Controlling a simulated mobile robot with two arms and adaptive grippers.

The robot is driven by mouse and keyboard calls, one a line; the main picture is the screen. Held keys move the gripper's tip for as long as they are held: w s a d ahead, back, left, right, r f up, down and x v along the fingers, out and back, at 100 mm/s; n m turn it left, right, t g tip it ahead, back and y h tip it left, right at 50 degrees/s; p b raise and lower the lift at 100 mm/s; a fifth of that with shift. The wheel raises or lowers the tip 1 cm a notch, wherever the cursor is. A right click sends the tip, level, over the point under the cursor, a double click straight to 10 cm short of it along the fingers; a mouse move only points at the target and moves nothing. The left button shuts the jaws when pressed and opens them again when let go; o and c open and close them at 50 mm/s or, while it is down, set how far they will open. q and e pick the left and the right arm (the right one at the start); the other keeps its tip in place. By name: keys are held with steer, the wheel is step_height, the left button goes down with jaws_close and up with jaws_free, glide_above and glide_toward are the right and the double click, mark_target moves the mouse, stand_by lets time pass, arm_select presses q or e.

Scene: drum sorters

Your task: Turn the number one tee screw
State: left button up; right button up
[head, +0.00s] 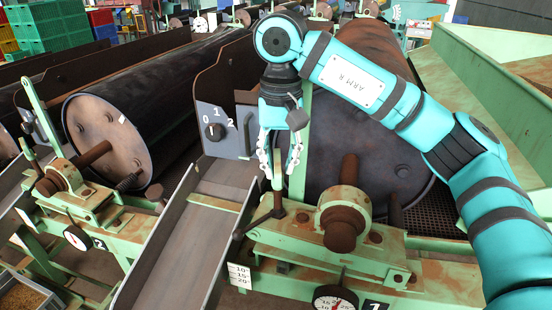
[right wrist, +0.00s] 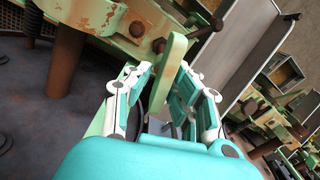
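The number one tee screw (head: 259,221) is a dark bar with knobbed ends on the green frame of the front drum, left of the round hub. It also shows in the right wrist view (right wrist: 186,36), beyond the fingertips. My right gripper (head: 279,168) points down above the tee screw, apart from it. Its fingers are spread, with an upright green lever (head: 278,180) between them. In the right wrist view the lever (right wrist: 174,58) stands between the finger pads of my right gripper (right wrist: 163,82), with gaps visible. My left gripper is out of view.
The large drum (head: 390,165) stands close behind the gripper. A grey chute (head: 190,245) slopes down at the left. A dial plate (head: 216,131) marked 0, 1, 2 is beside my gripper. A round gauge (head: 335,299) sits below the hub. A second drum (head: 105,140) stands further left.

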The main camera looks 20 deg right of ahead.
steer(key=shift+o, duration=1.2)
steer(key=shift+s+d, duration=0.15)
steer(key=shift+d, duration=0.1)
steer(key=shift+a+r, duration=0.15)
steer(key=shift+r, duration=0.1)
step_height(320, 180, up, 12)
steer(key=shift+d+f, duration=0.15)
steer(key=shift+d, duration=0.05)
